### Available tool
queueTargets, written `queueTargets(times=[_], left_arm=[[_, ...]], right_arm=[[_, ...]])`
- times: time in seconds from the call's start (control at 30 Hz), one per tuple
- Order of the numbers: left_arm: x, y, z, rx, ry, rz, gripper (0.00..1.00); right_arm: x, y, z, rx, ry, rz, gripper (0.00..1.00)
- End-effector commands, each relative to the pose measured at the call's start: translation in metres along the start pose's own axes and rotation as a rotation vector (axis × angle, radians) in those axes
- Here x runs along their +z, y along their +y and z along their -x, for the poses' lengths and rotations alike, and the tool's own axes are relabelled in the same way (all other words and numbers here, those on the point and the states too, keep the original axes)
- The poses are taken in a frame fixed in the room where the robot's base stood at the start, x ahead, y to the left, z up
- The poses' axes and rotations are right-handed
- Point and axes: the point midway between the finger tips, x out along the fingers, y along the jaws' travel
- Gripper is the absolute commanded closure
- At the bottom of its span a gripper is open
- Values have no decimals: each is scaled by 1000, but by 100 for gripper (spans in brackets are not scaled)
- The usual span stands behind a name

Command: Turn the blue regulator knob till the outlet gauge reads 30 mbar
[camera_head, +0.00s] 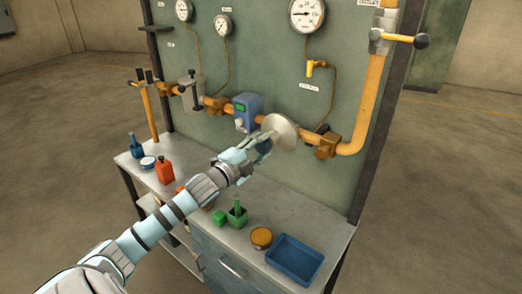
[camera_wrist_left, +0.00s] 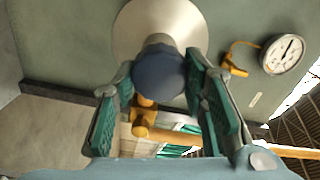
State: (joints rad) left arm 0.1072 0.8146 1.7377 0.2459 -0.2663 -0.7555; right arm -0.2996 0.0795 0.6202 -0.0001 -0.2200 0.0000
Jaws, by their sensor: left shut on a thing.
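The blue regulator knob (camera_wrist_left: 160,72) sits in front of a pale round regulator body (camera_head: 281,132), which also shows in the wrist view (camera_wrist_left: 188,22). My left gripper (camera_head: 262,148) reaches the regulator from the front. In the left wrist view its two green-padded fingers (camera_wrist_left: 160,66) are on either side of the knob and shut on it. A large round gauge (camera_head: 307,14) hangs on the panel right of the regulator and also shows in the wrist view (camera_wrist_left: 284,54). Its scale is too small to read. My right gripper is not in view.
Two smaller gauges (camera_head: 184,10) (camera_head: 223,25) hang at the upper left. A yellow pipe (camera_head: 372,100) with a lever valve (camera_head: 398,38) rises at the right. A blue box (camera_head: 248,110) sits on the pipe. The bench below holds a blue tray (camera_head: 295,258), a green holder (camera_head: 238,216) and a red bottle (camera_head: 164,170).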

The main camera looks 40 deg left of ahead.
Motion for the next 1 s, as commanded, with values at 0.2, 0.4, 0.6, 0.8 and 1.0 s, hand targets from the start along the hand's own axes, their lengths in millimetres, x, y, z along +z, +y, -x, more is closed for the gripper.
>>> queueTargets(times=[0.2, 0.4, 0.6, 0.8, 1.0], left_arm=[[-1, -4, -1, -10, 4, -206, 89], [-1, -4, -1, -11, 3, -395, 89], [-1, -4, -1, -12, 3, -584, 89], [-1, -4, -1, -12, 2, -753, 89], [-1, -4, -1, -12, 1, -881, 89]], right_arm=[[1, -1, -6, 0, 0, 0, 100], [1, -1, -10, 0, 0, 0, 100], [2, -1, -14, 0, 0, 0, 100], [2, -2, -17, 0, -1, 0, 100], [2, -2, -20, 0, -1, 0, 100]])
